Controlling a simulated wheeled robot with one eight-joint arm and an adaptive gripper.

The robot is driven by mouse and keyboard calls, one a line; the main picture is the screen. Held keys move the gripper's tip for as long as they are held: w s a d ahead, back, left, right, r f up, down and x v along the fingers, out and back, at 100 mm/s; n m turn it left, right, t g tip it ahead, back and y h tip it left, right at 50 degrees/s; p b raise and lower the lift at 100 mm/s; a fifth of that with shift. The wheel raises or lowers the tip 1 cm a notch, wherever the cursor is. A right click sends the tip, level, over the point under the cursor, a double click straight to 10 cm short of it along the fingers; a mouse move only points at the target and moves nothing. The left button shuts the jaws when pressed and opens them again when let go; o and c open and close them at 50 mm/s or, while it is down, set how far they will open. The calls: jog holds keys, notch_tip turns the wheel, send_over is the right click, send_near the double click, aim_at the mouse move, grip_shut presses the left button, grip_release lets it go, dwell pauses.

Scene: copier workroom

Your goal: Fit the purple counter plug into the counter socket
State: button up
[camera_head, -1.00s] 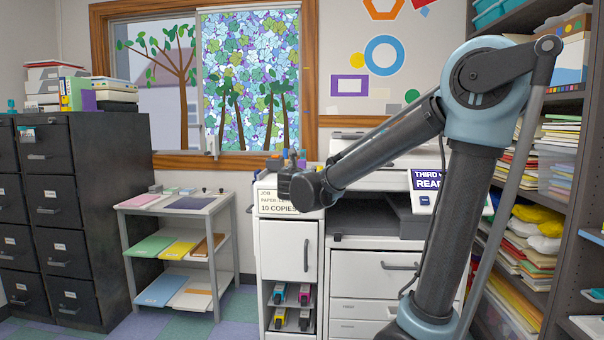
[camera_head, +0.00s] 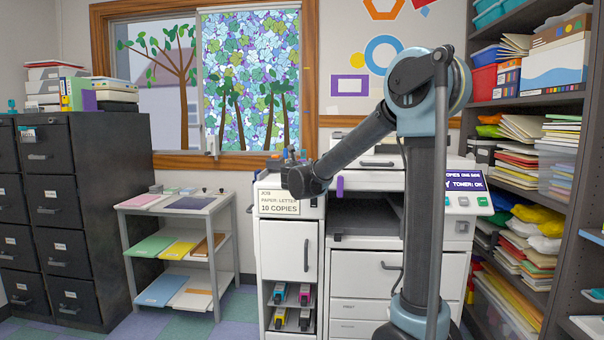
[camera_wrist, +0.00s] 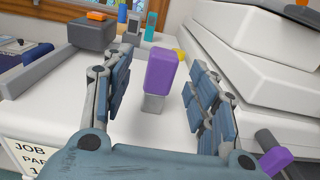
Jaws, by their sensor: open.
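The purple counter plug (camera_wrist: 161,74) stands upright in the wrist view, a purple block on a light grey lower part, on the white machine top. My gripper (camera_wrist: 158,84) is open, with one finger on each side of the plug and a visible gap to both. In the head view my gripper (camera_head: 292,160) is over the white cabinet left of the copier, and the plug cannot be picked out. A dark grey block (camera_wrist: 92,34) with an orange piece on top stands behind left. I cannot tell whether it is the counter socket.
The white copier body (camera_wrist: 250,75) rises close to my right finger. A purple-ended dark lever (camera_wrist: 274,160) sticks out at lower right. Small blue, teal and yellow items stand behind the plug. A "10 copies" sign (camera_head: 278,203) hangs on the cabinet front.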

jog(key=shift+w+d+r, duration=0.1)
jog(key=shift+w+d, duration=0.05)
jog(key=shift+w, duration=1.2)
jog(key=shift+w+d+r, duration=0.1)
jog(key=shift+w, duration=1.2)
jog(key=c, duration=1.3)
jog(key=shift+o, duration=0.2)
notch_tip(320, 180, up, 10)
jog(key=o, duration=0.5)
jog(key=shift+c, duration=0.2)
jog(key=shift+s, duration=0.1)
grip_shut()
